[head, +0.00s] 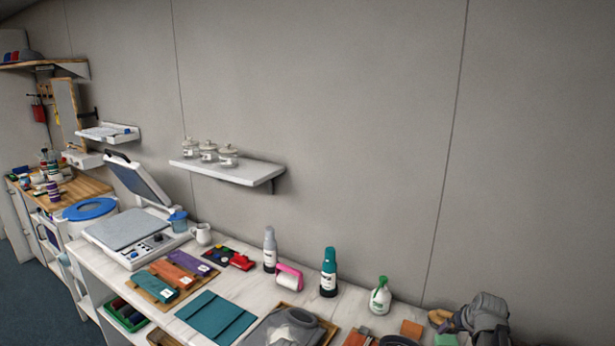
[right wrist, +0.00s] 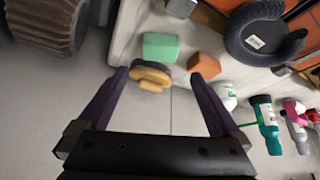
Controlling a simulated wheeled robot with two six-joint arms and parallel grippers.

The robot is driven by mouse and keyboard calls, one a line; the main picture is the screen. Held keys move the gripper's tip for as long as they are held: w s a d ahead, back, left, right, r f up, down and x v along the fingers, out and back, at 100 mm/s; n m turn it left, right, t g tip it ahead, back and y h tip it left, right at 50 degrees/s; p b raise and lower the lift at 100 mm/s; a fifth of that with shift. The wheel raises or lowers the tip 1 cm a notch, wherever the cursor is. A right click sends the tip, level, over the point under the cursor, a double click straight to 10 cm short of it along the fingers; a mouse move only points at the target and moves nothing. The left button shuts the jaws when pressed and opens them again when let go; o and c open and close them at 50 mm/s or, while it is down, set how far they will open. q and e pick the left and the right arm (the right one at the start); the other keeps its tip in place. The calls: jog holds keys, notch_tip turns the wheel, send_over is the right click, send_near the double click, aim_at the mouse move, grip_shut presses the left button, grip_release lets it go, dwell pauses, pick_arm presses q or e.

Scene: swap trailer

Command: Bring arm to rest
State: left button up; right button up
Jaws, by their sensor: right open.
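My right gripper (right wrist: 160,78) is open, with its two dark fingers spread wide in the right wrist view. A tan rounded object (right wrist: 150,77) appears in the gap between the fingertips in the wrist view; nothing is gripped. The same tan object (head: 440,317) lies just left of my arm in the head view. I cannot tell how far the fingers are from it. My left gripper is not in view.
The white counter (head: 230,275) holds a heat press (head: 130,238), a teal bottle (head: 328,272), a grey bottle (head: 269,250) and a spray bottle (head: 380,296). Green (right wrist: 160,46) and orange (right wrist: 204,66) blocks sit near the gripper. A wall shelf (head: 229,171) holds jars.

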aim_at(447, 340)
jog(key=b+x, duration=0.8)
jog(key=shift+f, duration=0.2)
jog(key=shift+b+x, duration=0.8)
jog(key=a+r+p, duration=0.3)
jog(key=r+p, duration=0.9)
jog(key=shift+w+r+m+p, duration=0.3)
jog(key=shift+w+m+p, duration=0.1)
jog(key=shift+w, duration=0.05)
jog(key=shift+a, duration=0.2)
